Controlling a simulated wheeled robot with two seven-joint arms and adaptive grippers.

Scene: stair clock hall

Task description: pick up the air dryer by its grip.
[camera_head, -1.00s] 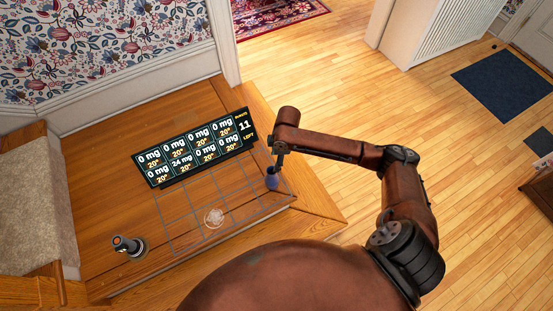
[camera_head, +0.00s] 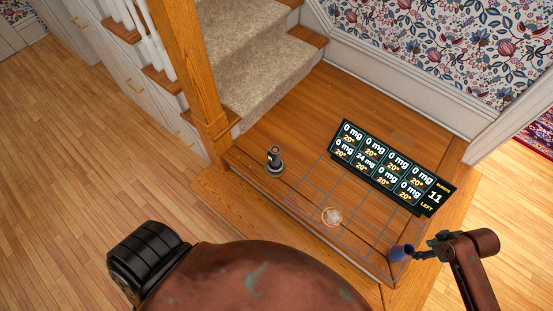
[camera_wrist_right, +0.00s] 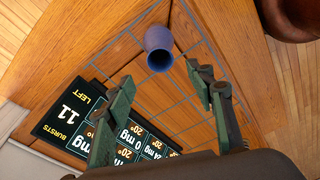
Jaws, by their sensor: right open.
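In the right wrist view the fingers (camera_wrist_right: 160,76) are spread and empty. The blue piece (camera_wrist_right: 159,40) lies beyond the fingertips, its dark mouth facing the camera. The device is not visible there. My left gripper is not in view.
A drawn grid (camera_head: 345,195) with a whitish round patch (camera_head: 332,216) lies between the device and my right gripper. A black display board (camera_head: 390,168) stands behind it. A wooden post (camera_head: 190,70) and carpeted stairs (camera_head: 250,75) rise behind the device.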

